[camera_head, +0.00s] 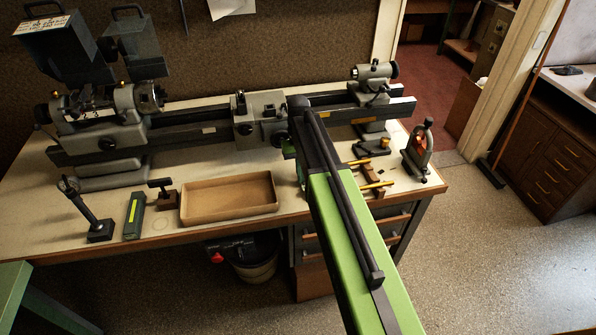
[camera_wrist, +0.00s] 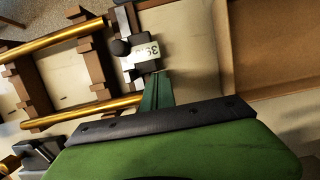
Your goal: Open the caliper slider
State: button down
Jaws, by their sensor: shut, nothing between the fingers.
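Beyond the slider, the bar runs up to the top edge of the picture. My gripper (camera_wrist: 158,76) is shut and empty, with its narrow green fingers pointing at the slider's lower end. The fingertips are close to the slider; I cannot tell whether they touch it. In the head view, my arm covers the place where the caliper lies, and I cannot make out the caliper or the fingertips there.
A shallow brown tray (camera_head: 186,208) stands left of my arm and right of the caliper in the wrist view (camera_wrist: 225,50). Brass tubes (camera_wrist: 52,38) rest on wooden racks (camera_wrist: 32,85) on the other side. A lathe (camera_head: 190,135) runs along the bench's back.

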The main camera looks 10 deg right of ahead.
jog(key=shift+s, duration=0.7)
jog(key=shift+w, duration=0.1)
jog(key=p+v, duration=1)
jog(key=s+f+t, duration=0.1)
jog(key=s+t, duration=0.1)
jog(key=s, duration=1)
jog(key=shift+s+a+t+b, duration=0.3)
jog(key=shift+a+t+b, duration=0.05)
jog(key=shift+a+t, duration=0.1)
